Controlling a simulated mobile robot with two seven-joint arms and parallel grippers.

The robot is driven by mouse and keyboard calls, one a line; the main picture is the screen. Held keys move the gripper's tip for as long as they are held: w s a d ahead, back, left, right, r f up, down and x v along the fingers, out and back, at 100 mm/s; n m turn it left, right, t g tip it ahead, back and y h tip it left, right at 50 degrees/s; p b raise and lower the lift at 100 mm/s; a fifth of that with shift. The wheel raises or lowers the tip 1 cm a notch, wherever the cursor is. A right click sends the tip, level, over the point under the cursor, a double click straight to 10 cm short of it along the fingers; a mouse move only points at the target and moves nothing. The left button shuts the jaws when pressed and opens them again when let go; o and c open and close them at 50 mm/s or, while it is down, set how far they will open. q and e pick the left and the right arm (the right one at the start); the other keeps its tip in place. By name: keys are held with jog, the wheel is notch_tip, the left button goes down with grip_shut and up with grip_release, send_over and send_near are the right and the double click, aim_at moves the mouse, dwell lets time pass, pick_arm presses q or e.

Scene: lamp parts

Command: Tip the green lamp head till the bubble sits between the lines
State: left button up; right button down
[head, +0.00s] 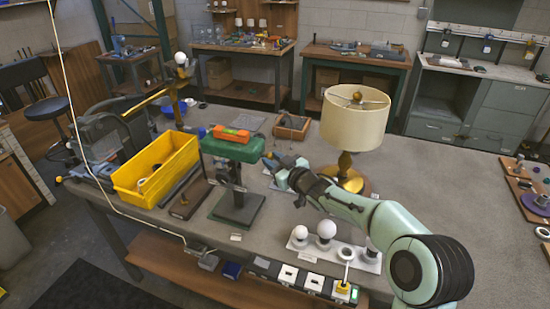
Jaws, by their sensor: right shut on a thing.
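The green lamp head (233,147) sits on top of a dark post with a flat dark base (236,210) on the workbench. An orange spirit level (231,134) lies on top of the lamp head. Its bubble and lines are too small to make out. The lamp head looks near level, with its right end perhaps a little lower. My right gripper (271,162) reaches in from the right and is shut at the right end of the lamp head. Its fingertips are small and partly hidden. My left gripper is not in view.
A yellow bin (156,170) stands left of the lamp. A cream-shaded brass lamp (355,118) stands close behind my right arm. White bulbs (326,230) stand in front of the arm. A small wooden tray (292,126) lies behind. The bench's right part is mostly clear.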

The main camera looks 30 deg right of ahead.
jog(key=c, duration=1.1)
grip_release()
jog(key=shift+c, duration=0.2)
jog(key=s+d+r+b, duration=0.1)
jog(key=s, duration=1.2)
jog(key=shift+s+d+r, duration=0.15)
jog(key=shift+r, duration=0.15)
